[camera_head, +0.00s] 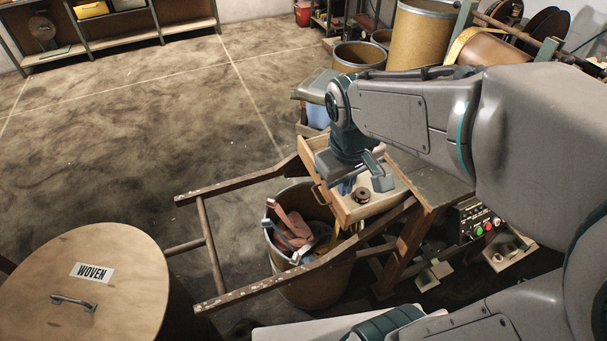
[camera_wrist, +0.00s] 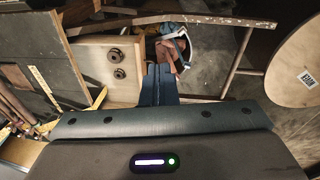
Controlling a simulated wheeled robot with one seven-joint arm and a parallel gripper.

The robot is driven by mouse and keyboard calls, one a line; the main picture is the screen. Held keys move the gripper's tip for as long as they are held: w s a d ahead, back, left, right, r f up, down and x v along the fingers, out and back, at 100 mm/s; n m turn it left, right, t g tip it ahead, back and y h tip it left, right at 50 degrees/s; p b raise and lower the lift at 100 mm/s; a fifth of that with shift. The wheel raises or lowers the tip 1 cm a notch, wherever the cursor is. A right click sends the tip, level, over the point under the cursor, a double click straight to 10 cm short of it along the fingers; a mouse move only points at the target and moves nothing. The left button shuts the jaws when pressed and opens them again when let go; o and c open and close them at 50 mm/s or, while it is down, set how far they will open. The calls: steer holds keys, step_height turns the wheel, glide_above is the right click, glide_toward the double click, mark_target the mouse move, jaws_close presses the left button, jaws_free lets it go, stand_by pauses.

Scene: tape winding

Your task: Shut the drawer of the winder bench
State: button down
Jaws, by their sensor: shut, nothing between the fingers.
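The winder bench (camera_head: 430,184) stands right of centre in the head view, partly hidden behind my arm. Its wooden drawer (camera_head: 372,211) stands open, pulled out to the left, with a handle on its front (camera_head: 318,196). A small dark round part (camera_head: 362,195) lies in it. The wrist view shows the drawer (camera_wrist: 96,75) from above, with two brown round parts inside. My gripper (camera_head: 346,187) points down over the drawer's front part. In the wrist view its shut, empty fingers (camera_wrist: 160,67) overlap the drawer's front end. Whether they touch it I cannot tell.
A bin (camera_head: 317,290) of cloth scraps stands below the drawer front. A wooden rail frame (camera_head: 205,235) sticks out left around it. A round lidded drum marked WOVEN (camera_head: 90,285) stands at the lower left. The floor at upper left is clear.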

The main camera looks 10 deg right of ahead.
steer(key=w+a+f+n+h+b, duration=0.3)
steer(key=w+a+f+n, duration=0.25)
steer(key=f, duration=0.25)
steer(key=w+a+f+n+t+h+b, duration=0.1)
steer(key=w+a+f+n+h+b, duration=0.15)
steer(key=w+a+f+n, duration=0.5)
steer(key=w+a+f+n+h+b, duration=0.25)
steer(key=w+f+n+h, duration=0.2)
steer(key=f, duration=0.55)
steer(key=w+d+f, duration=0.1)
steer(key=d+f, duration=0.1)
steer(key=d, duration=0.3)
steer(key=w+d+f+y, duration=0.1)
steer(key=w+d+f, duration=0.1)
steer(key=d, duration=0.4)
steer(key=shift+d+f+p, duration=0.2)
steer(key=shift+f+p, duration=0.15)
steer(key=shift+f, duration=0.3)
steer(key=shift+w+d+m, duration=0.1)
steer(key=shift+w+m, duration=0.05)
steer(key=shift+m, duration=0.1)
